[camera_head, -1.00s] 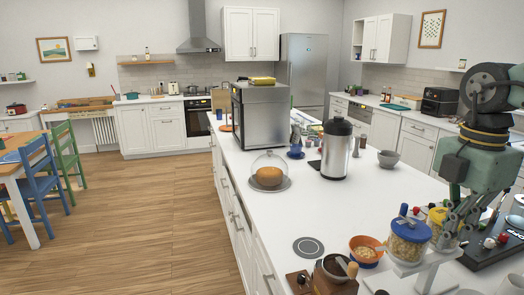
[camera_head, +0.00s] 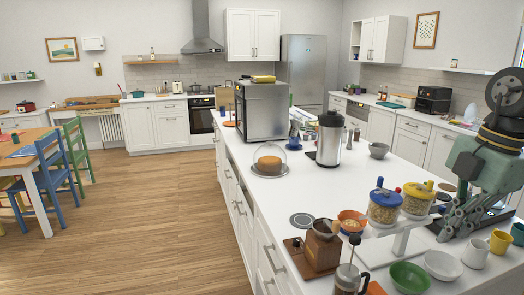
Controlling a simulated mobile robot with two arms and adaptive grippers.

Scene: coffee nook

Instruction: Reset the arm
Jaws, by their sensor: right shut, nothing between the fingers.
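My right arm comes in at the right edge. Its grey-green right gripper (camera_head: 452,228) points down over the right part of the white counter (camera_head: 335,185). Its fingers are shut with nothing between them. The gripper is to the right of a blue-lidded jar (camera_head: 384,208) and a yellow-lidded jar (camera_head: 417,200), which stand on a white stand. I cannot tell whether the fingertips touch anything. My left gripper is not in view.
A coffee grinder (camera_head: 322,246), a French press (camera_head: 349,279), a green bowl (camera_head: 410,277), a white bowl (camera_head: 443,265) and cups (camera_head: 476,253) crowd the near counter. A steel urn (camera_head: 329,139) and a domed cake (camera_head: 270,162) stand farther back. The mid-counter is clear.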

